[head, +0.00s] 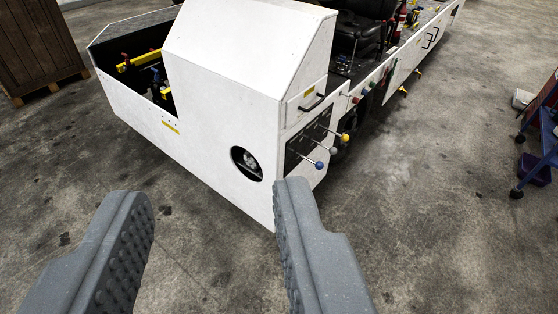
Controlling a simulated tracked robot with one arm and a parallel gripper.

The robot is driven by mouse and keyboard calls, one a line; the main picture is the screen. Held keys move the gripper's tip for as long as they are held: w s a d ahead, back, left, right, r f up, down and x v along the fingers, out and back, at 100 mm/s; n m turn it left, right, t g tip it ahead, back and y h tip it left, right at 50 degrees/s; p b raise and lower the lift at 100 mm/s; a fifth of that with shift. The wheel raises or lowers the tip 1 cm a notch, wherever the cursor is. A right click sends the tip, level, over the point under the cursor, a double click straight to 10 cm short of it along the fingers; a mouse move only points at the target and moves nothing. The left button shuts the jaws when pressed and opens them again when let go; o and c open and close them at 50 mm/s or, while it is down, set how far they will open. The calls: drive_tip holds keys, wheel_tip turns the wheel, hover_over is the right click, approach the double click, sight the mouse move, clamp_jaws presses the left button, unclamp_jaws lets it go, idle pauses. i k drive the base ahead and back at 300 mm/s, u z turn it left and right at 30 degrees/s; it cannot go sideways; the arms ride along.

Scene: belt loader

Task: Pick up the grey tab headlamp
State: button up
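A round headlamp (246,163) with a dark surround sits in the white front panel of the belt loader (205,130), low and near its right corner. No grey tab can be made out on it at this size. My gripper (215,203) is open and empty, its two grey fingers wide apart in the lower part of the view. The headlamp shows between and beyond the fingertips, apart from them. The right fingertip overlaps the loader's lower corner in the picture.
Levers with coloured knobs (320,164) stick out of the loader's side, right of the headlamp. A wooden crate (38,45) stands at the upper left. A blue cart (541,140) stands at the right edge. The concrete floor (430,230) is clear in front.

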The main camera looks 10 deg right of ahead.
sight(251, 162)
drive_tip(key=z, duration=0.1)
drive_tip(key=i, duration=1)
drive_tip(key=u, duration=0.05)
